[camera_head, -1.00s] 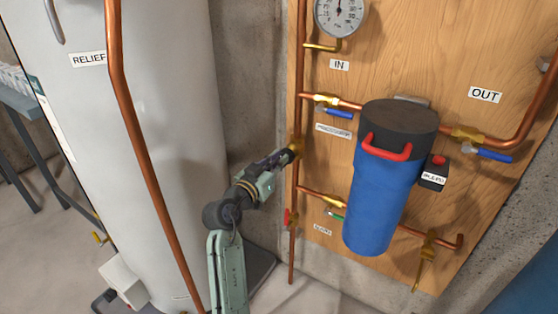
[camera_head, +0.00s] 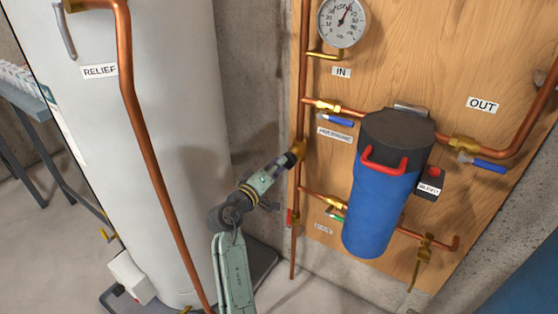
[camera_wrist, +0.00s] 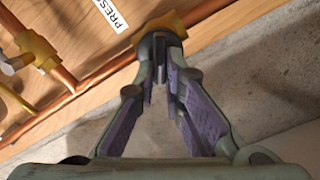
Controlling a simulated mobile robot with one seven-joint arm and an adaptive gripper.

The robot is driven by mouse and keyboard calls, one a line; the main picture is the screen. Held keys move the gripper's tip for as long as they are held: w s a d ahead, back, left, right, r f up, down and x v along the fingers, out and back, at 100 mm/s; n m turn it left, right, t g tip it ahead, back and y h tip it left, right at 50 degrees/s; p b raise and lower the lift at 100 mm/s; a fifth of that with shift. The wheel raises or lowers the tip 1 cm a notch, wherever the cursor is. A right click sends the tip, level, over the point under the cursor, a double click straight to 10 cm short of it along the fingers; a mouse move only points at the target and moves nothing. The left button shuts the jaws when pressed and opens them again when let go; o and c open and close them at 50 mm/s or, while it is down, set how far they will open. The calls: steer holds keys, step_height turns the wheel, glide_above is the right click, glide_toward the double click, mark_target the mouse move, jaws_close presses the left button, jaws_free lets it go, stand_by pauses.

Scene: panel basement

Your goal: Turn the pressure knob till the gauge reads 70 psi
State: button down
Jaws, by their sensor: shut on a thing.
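The pressure gauge (camera_head: 343,22) is a round white dial at the top of the wooden board in the head view. Its needle points up and slightly right; the numbers are too small to read surely. The brass regulator body (camera_head: 298,149) sits on the vertical copper pipe at the board's left edge. It also shows in the wrist view (camera_wrist: 186,22). My gripper (camera_head: 290,157) reaches it from the lower left. In the wrist view, my gripper (camera_wrist: 160,65) has its fingers closed around the dark pressure knob (camera_wrist: 160,40), which is partly hidden by the fingertips.
The blue filter housing (camera_head: 377,205) with a red handle hangs right of my gripper. Blue-handled valves (camera_head: 338,121) and copper pipes cross the board. A large white tank (camera_head: 170,150) with a copper relief pipe (camera_head: 150,175) stands close on the left.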

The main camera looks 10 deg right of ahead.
steer(key=shift+f+n+p, duration=0.1)
steer(key=shift+n+p, duration=0.5)
steer(key=shift+n, duration=0.6)
steer(key=c, duration=1.7)
jaws_free()
steer(key=shift+a, duration=0.1)
steer(key=v, duration=1.2)
